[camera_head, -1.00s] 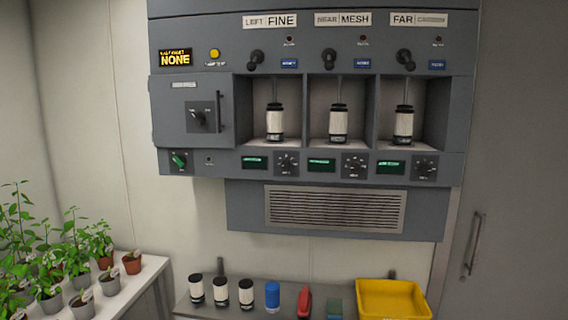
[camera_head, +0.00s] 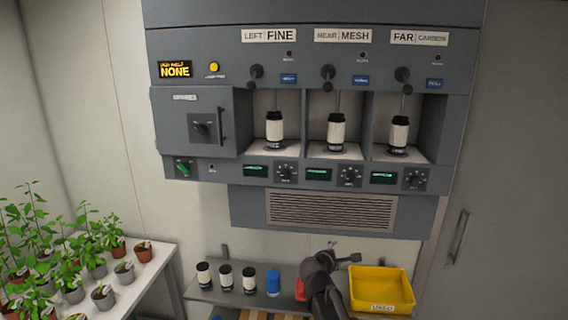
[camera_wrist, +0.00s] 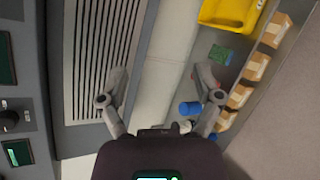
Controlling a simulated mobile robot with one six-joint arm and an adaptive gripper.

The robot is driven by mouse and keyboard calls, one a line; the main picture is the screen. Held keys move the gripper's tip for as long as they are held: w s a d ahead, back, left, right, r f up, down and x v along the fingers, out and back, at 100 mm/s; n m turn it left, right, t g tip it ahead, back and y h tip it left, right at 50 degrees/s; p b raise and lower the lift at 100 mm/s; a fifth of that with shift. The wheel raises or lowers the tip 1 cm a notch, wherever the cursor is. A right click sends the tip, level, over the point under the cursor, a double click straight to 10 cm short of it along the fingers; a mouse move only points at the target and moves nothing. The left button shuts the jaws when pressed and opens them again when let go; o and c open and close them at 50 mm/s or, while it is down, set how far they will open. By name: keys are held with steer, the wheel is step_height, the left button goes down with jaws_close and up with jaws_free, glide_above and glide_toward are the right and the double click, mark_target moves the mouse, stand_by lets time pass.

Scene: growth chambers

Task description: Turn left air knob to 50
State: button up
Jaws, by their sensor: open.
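The left air knob (camera_head: 286,173) is a dark round dial on the panel's lower strip, under the bay labelled LEFT FINE, beside a green display (camera_head: 255,171). Its pointer setting is too small to read. My gripper (camera_wrist: 160,78) is open and empty in the wrist view, its two fingers spread in front of the wall below the panel. In the head view my dark arm rises over the shelf, well below and right of the left knob. A dark knob (camera_wrist: 9,119) shows at the left edge of the wrist view; I cannot tell which one it is.
Two similar dials, the middle one (camera_head: 349,176) and the right one (camera_head: 415,179), sit along the same strip. A vent grille (camera_head: 330,209) is below. The shelf holds several canisters, a blue cylinder (camera_head: 273,281) and a yellow bin (camera_head: 382,290). Potted plants stand at left.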

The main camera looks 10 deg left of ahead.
mark_target(285, 175)
steer(key=w+a+r+n+t+y+p, duration=0.2)
steer(key=a+r+n+t+y+p, duration=0.1)
steer(key=a+r+n, duration=0.4)
steer(key=w+a+r+n+t+y+p, duration=0.2)
steer(key=a+r+n+y+p, duration=0.1)
steer(key=a+r+n+p, duration=0.3)
steer(key=a+r+n, duration=0.2)
steer(key=a+r, duration=0.2)
steer(key=a, duration=0.1)
steer(key=shift+w+r+t, duration=0.15)
steer(key=shift+r+t, duration=0.25)
steer(key=shift+w, duration=0.15)
steer(key=w, duration=1.3)
steer(key=shift+w+a, duration=0.15)
steer(key=shift+w, duration=0.1)
steer(key=c, duration=1.1)
